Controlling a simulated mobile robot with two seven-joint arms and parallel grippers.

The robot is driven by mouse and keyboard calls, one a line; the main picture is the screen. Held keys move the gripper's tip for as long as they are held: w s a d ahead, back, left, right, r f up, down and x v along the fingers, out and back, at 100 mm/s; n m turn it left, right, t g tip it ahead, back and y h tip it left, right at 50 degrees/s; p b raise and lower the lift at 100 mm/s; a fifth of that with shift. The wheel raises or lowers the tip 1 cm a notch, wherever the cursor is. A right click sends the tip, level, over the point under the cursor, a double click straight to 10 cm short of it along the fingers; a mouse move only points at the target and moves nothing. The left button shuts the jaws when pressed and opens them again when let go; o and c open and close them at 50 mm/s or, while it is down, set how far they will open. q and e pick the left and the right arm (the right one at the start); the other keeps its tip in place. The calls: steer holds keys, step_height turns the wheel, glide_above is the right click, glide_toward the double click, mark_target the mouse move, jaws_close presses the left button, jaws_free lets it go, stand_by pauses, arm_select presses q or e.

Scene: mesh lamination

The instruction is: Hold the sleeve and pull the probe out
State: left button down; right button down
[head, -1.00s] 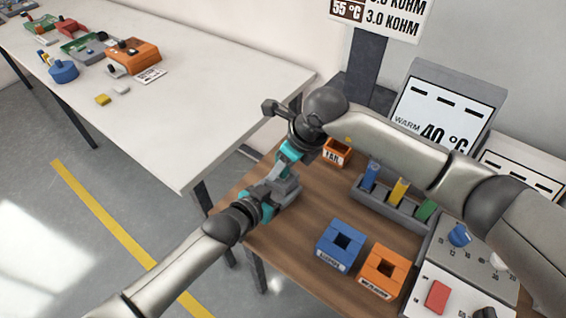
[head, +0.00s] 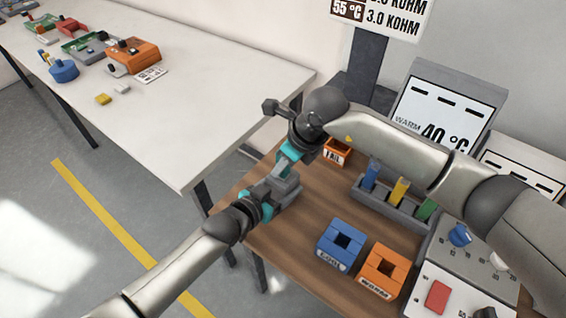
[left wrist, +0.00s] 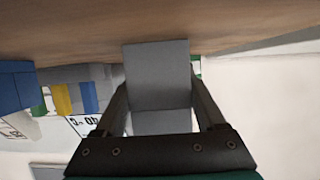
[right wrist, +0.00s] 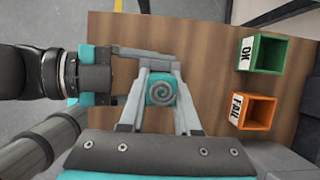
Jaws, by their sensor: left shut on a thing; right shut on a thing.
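My left gripper (head: 272,192) is shut on the sleeve, a plain grey block (left wrist: 158,75) that fills the space between its fingers in the left wrist view. My right gripper (right wrist: 161,98) comes from above and is shut on the probe, whose teal end with a grey spiral (right wrist: 162,90) shows between the fingertips. In the head view the two grippers meet over the left part of the wooden table, with the right one above the left. The head view does not show clearly how far the probe sits in the sleeve.
A green OK box (right wrist: 266,54) and an orange FAIL box (right wrist: 258,113) stand beside the grippers. A blue holder (head: 326,256) and an orange holder (head: 373,286) stand nearer. A grey rack (head: 399,214) holds coloured pieces. A white table (head: 200,110) stands to the left.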

steer(key=shift+r, duration=0.2)
stand_by(0.7)
steer(key=shift+r, duration=1.35)
steer(key=shift+r, duration=2.25)
arm_select(q)
jaws_free()
steer(key=shift+s+a, duration=0.1)
